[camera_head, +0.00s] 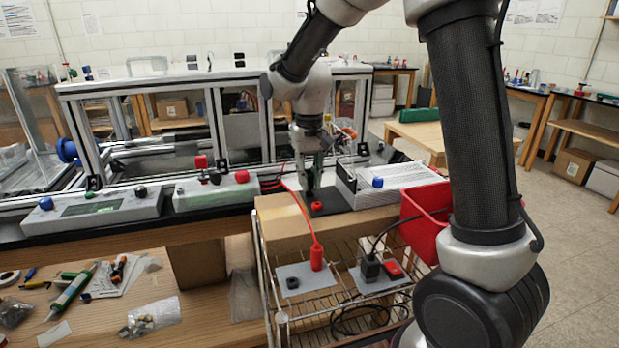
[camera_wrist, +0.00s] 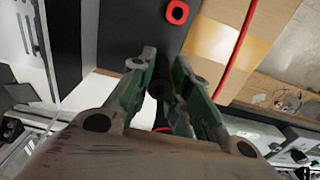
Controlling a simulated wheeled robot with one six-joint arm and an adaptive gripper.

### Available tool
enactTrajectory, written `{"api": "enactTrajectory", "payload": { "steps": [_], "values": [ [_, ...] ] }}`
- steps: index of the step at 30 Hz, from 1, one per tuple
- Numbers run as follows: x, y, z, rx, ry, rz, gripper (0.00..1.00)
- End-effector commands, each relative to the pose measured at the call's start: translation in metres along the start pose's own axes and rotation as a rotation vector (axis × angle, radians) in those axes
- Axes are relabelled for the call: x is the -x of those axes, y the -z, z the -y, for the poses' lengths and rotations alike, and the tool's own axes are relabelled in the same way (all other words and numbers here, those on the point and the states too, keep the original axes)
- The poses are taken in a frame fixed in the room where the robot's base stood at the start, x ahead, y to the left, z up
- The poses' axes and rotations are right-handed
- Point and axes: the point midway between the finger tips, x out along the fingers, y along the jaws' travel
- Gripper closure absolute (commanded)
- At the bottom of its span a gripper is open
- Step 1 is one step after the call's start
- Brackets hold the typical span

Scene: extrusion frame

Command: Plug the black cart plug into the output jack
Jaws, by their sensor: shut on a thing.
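My gripper (camera_head: 311,190) reaches down over a black pad (camera_head: 340,202) on the wooden top of the cart. In the wrist view, its green-edged fingers (camera_wrist: 160,90) are closed around a small black piece that looks like the black plug (camera_wrist: 158,86). Its lower end is hidden, so I cannot tell whether it sits in a jack. A red square jack with a dark hole (camera_wrist: 177,12) is on the pad beside the fingers; it also shows in the head view (camera_head: 317,206). Another black plug (camera_head: 370,268) stands on the right grey plate of the lower rack.
A red plug (camera_head: 317,257) with a red cable stands on the left grey plate (camera_head: 300,272), near a black jack (camera_head: 292,283). A light grey box (camera_head: 390,183) with a blue knob is close right of my gripper. A red bin (camera_head: 425,217) hangs at the cart's right.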

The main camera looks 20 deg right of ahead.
Motion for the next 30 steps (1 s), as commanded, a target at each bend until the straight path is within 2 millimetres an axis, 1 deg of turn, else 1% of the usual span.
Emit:
{"api": "enactTrajectory", "payload": {
  "steps": [8, 22, 23, 25, 26, 27, 30],
  "values": [
    [-0.001, 0.0, 0.0, 0.0, 0.0, 0.0, 1.0],
    [-0.01, 0.0, 0.0, 0.0, 0.0, 0.0, 1.0],
    [-0.01, 0.0, 0.0, 0.0, 0.0, 0.0, 0.76],
    [-0.009, 0.0, 0.0, 0.0, 0.0, 0.0, 0.63],
    [-0.01, 0.0, 0.0, 0.0, 0.0, 0.0, 0.58],
    [-0.009, 0.0, 0.0, 0.0, 0.0, 0.0, 0.56],
    [-0.009, 0.0, 0.0, 0.0, 0.0, 0.0, 0.56]
  ]
}}
